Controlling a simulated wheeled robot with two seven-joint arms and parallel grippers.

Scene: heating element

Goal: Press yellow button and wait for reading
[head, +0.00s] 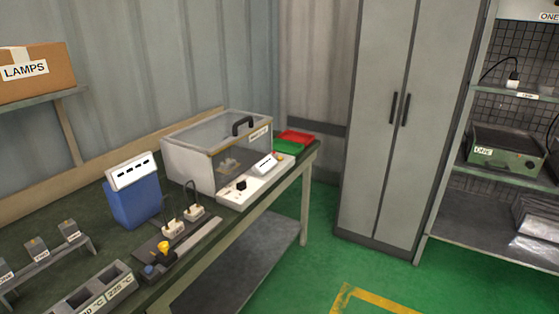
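A small yellow knob-like piece (163,246), which looks like the yellow button, stands on a dark block near the front edge of the workbench. A small blue piece (149,270) sits just left of it and lower in the picture. Behind them stands a blue meter (134,203) with a tilted white display (132,171). The display shows a row of short dark marks and no digits that I can read. Neither of my grippers shows in the head view.
Two plugs (174,230) with dark cables stand beside the meter. A clear-lidded box (190,165) and white control panel (255,185) stand farther right, before red and green trays (296,136). A slotted holder (95,290) is at front left. Green floor (290,270) right of the bench is clear.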

